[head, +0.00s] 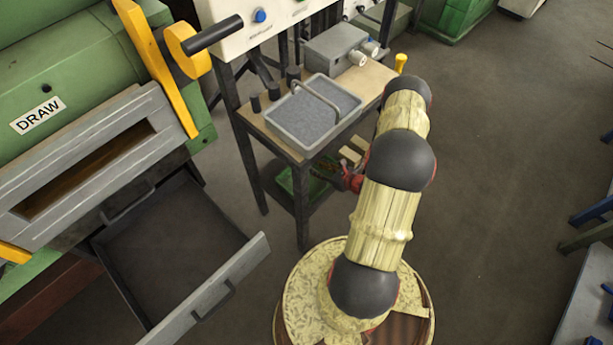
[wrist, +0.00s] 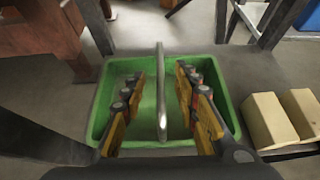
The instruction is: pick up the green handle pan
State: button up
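The green pan (wrist: 98,118) sits on the lower shelf of the workbench. A thin grey bar handle (wrist: 161,95) arches over it. In the head view the pan (head: 287,184) shows only in part, under the bench top. My gripper (wrist: 160,78) is open in the wrist view, with one finger on each side of the handle. Gaps show between the fingers and the handle, so it is not gripped. In the head view my gripper (head: 325,172) reaches in under the bench from the right, and its fingertips are hard to make out.
Pale blocks (wrist: 268,120) lie right of the pan. The bench legs (head: 303,205) stand close around the shelf. A grey tray (head: 286,131) with a bar handle is on the bench top above. A dark drawer (head: 180,250) juts out at the left. Open floor (head: 490,200) lies right.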

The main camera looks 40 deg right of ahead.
jog(key=b+x, duration=0.1)
jog(key=x, duration=0.1)
jog(key=b+x, duration=0.1)
jog(key=x, duration=0.1)
jog(key=f+x, duration=0.1)
jog(key=x, duration=0.1)
jog(key=shift+b, duration=0.4)
jog(key=shift+c, duration=0.9)
grip_shut()
